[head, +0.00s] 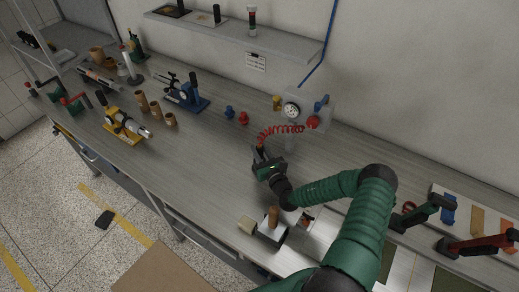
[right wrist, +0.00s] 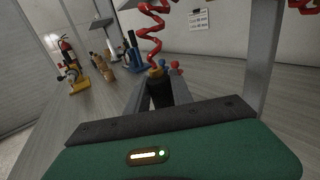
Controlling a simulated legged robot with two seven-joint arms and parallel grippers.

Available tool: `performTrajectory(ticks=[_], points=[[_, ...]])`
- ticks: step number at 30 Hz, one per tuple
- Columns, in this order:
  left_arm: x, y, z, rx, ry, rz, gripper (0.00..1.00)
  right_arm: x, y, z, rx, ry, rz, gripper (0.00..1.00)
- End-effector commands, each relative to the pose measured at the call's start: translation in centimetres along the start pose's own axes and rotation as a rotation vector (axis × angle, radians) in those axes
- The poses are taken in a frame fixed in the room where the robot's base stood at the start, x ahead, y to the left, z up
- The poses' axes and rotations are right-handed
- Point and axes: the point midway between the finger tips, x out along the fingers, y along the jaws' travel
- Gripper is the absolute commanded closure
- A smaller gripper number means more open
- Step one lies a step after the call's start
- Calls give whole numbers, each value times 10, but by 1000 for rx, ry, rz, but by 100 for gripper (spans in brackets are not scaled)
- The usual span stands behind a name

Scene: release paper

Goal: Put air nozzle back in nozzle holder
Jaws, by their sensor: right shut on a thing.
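My right gripper (head: 261,155) is shut on the black air nozzle, above the middle of the workbench. In the right wrist view the nozzle (right wrist: 160,92) stands between the fingers, with a brass fitting (right wrist: 155,70) on top. A red coiled hose (head: 280,132) runs from the fitting towards the gauge unit (head: 305,108) by the wall. A pale grey upright piece (head: 291,141) stands below the gauge unit, a little right of and beyond the gripper. I cannot tell whether it is the nozzle holder. My left gripper is not in view.
Red and blue small parts (head: 243,118) stand beyond the gripper. A blue tool stand (head: 187,98), a yellow one (head: 124,125) and brown cups (head: 155,110) are further left. A small block with a brown cylinder (head: 273,216) sits near the front edge.

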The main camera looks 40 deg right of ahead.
Motion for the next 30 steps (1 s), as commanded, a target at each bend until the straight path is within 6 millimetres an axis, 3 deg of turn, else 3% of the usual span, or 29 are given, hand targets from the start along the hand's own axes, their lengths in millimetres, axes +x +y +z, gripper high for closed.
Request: performTrajectory(ticks=[18, 19, 21, 24, 30], points=[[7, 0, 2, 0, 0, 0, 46, 0, 0, -16, 1, 0, 0, 100], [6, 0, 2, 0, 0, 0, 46, 0, 0, -16, 1, 0, 0, 70], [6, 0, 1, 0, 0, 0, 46, 0, 0, -15, 1, 0, 0, 61], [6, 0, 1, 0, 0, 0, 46, 0, 0, -15, 1, 0, 0, 48], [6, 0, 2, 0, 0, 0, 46, 0, 0, -15, 1, 0, 0, 47]])
